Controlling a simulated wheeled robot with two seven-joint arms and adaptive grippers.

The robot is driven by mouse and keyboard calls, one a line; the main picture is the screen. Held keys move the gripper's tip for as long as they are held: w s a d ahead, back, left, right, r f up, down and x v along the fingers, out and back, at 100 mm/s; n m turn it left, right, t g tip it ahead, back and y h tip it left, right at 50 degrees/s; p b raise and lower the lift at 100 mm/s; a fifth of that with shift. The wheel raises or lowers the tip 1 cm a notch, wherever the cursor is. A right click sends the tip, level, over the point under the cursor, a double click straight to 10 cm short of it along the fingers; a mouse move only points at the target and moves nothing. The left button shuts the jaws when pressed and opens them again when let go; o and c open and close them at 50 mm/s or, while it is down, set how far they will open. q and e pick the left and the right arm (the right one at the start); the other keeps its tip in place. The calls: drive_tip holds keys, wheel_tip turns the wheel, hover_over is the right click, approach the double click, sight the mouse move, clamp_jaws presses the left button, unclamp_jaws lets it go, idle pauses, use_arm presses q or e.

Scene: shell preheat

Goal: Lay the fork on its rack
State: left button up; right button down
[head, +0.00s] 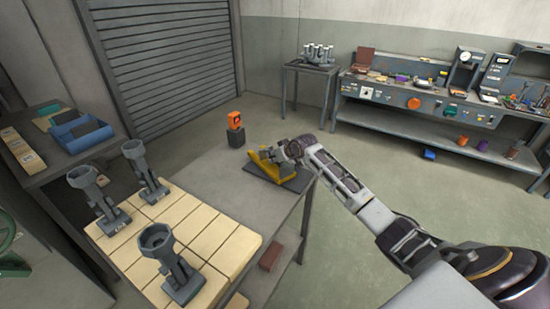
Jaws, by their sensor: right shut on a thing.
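A yellow fork (263,168) shows at the far right end of the grey workbench, low over a flat dark grey plate (297,181) that looks like its rack. My right gripper (278,154) is shut on the fork from the right side and covers part of it. The fork looks close to the plate. I cannot tell whether it touches or is held just above. My left gripper is out of view.
Several grey cup-topped fittings (165,245) stand on cream blocks (210,235) at the near left of the workbench (215,185). An orange device (234,121) stands on a dark block (235,137) behind the fork. The bench middle is clear.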

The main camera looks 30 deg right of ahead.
drive_tip(key=shift+f, duration=0.4)
drive_tip(key=c, duration=1.2)
unclamp_jaws()
drive_tip(key=shift+f, duration=0.15)
drive_tip(key=shift+o, duration=0.2)
drive_tip(key=shift+s+r, duration=0.1)
drive_tip(key=shift+r, duration=0.1)
drive_tip(key=v, duration=1.1)
drive_tip(key=shift+s+r+b, duration=0.25)
drive_tip(key=shift+r+b, duration=0.05)
drive_tip(key=shift+b, duration=0.1)
